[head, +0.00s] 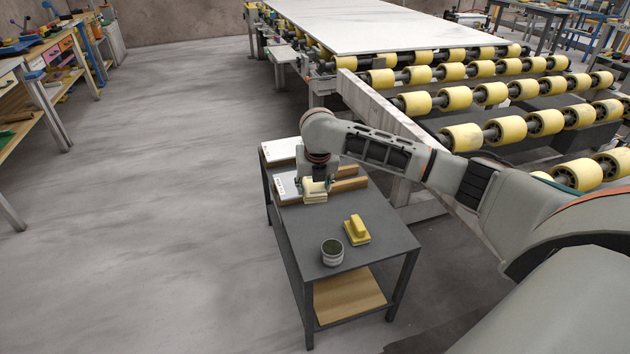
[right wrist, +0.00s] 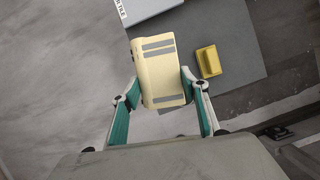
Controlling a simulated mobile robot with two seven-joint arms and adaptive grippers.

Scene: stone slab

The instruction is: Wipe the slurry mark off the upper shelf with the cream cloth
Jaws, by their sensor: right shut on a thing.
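The folded cream cloth (right wrist: 160,62), with grey stripes, is held between the two fingers of my right gripper (right wrist: 160,86) in the right wrist view. In the head view the right gripper (head: 315,181) holds the cloth (head: 315,197) above the far part of a small grey cart, near white-labelled pieces. I cannot tell whether the cloth touches anything below. The cart's grey upper shelf (head: 378,262) is partly hidden by my arm and the gripper. I cannot make out a slurry mark in either view. My left gripper is not in view.
A yellow handled block (head: 357,230) and a pot with dark contents (head: 332,253) stand on the upper shelf's near half. A wooden lower shelf (head: 350,295) lies beneath. A roller table with yellow rollers (head: 475,137) is at the right. Open floor (head: 150,220) lies left.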

